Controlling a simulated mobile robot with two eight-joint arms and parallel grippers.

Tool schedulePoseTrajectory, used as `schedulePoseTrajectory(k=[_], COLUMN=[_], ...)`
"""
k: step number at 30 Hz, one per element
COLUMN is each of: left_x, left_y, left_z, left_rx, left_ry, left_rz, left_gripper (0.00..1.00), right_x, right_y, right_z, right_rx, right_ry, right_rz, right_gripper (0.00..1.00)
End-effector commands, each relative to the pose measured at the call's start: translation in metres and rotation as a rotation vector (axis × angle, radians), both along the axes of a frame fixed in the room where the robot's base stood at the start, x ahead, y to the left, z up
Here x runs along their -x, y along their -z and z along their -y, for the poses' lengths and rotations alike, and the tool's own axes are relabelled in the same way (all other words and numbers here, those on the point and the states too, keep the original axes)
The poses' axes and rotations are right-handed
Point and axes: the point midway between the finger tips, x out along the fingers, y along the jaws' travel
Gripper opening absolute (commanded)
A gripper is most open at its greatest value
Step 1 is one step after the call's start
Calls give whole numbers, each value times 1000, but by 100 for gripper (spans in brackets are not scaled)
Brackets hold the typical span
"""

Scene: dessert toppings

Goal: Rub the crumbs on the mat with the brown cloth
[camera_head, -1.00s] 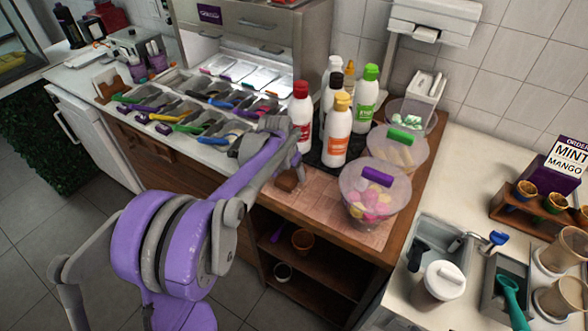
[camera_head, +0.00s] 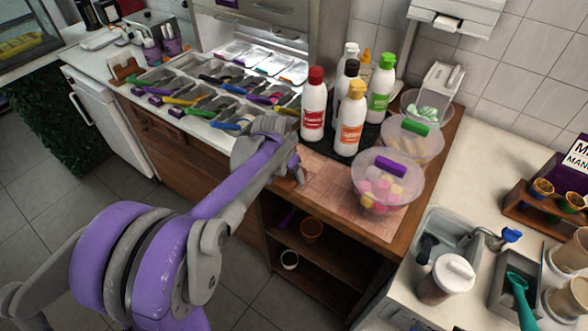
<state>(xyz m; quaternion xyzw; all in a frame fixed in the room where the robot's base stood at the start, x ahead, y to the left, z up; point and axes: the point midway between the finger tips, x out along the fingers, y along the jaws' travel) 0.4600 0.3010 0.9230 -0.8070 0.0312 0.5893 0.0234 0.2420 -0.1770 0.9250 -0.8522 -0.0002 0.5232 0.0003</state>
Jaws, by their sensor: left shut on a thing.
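The pinkish-brown mat (camera_head: 334,197) lies on the wooden counter in front of the bottles. My left arm reaches in from the lower left, and its gripper (camera_head: 297,174) is low at the mat's left end, pointing down. The gripper is shut, its fingertips small and partly hidden by my wrist. The brown cloth it holds is almost wholly hidden behind the gripper and wrist. Crumbs on the mat cannot be made out at this size. My right gripper is not in view.
Several sauce bottles (camera_head: 350,122) stand behind the mat. A clear tub with a purple handle (camera_head: 387,180) stands at its right end. Topping trays with coloured scoops (camera_head: 215,95) lie to the left. The mat's middle is clear.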

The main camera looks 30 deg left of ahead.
Motion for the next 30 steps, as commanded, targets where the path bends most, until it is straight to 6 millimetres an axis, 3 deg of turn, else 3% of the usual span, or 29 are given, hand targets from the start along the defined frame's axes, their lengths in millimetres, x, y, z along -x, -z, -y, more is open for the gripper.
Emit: schedulePoseTrajectory(k=[14, 30], left_x=[-1, -37], left_y=[0, -3], left_z=[-23, -19], left_rx=[-1, 0], left_ry=[0, 0], left_rz=[-6, -4], left_gripper=[0, 0], right_x=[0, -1], right_y=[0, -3], right_z=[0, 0], right_rx=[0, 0], right_ry=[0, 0], right_rz=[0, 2], right_gripper=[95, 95])
